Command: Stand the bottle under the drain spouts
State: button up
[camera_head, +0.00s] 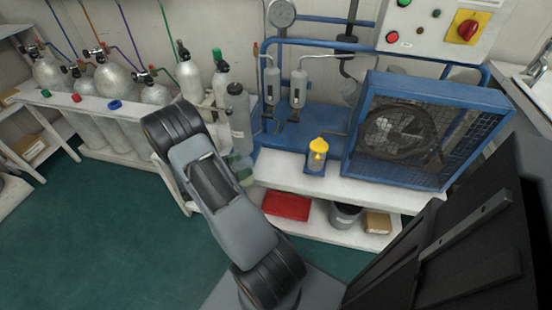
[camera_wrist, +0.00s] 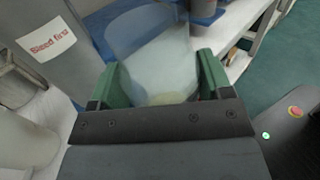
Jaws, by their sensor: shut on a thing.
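A translucent, pale bottle (camera_wrist: 155,65) is between the green fingers of my gripper (camera_wrist: 155,85) in the wrist view. The gripper is shut on it. In the head view my gripper (camera_head: 240,166) shows as a green patch beyond my arm, at the left end of the white bench, and the bottle is mostly hidden or blurred there. Two silver filter cylinders (camera_head: 298,88) stand on the blue compressor frame, to the right of and beyond my gripper. The drain spouts are too small to make out clearly. The bottle is apart from the cylinders.
A yellow-topped clear container (camera_head: 318,152) stands at the bench's front edge. The caged fan (camera_head: 405,135) fills the bench's right side. A grey cylinder (camera_head: 238,115) stands near my gripper; a "Bleed first" label (camera_wrist: 47,38) shows beside it. A red tray (camera_head: 287,207) lies below.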

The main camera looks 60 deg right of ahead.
jog(key=shift+f+b+x, duration=0.25)
jog(key=shift+b+x, duration=0.15)
jog(key=shift+x, duration=1.95)
jog(key=shift+f+b+x, duration=0.2)
jog(key=shift+b+x, duration=0.2)
jog(key=shift+x, duration=1.9)
jog(key=shift+f+b+x, duration=0.25)
jog(key=shift+b+x, duration=0.15)
jog(key=shift+x, duration=1.95)
jog(key=shift+w, duration=0.1)
jog(key=shift+f, duration=0.2)
jog(key=o, duration=0.9)
jog(key=shift+o, duration=0.2)
jog(key=shift+r, duration=0.1)
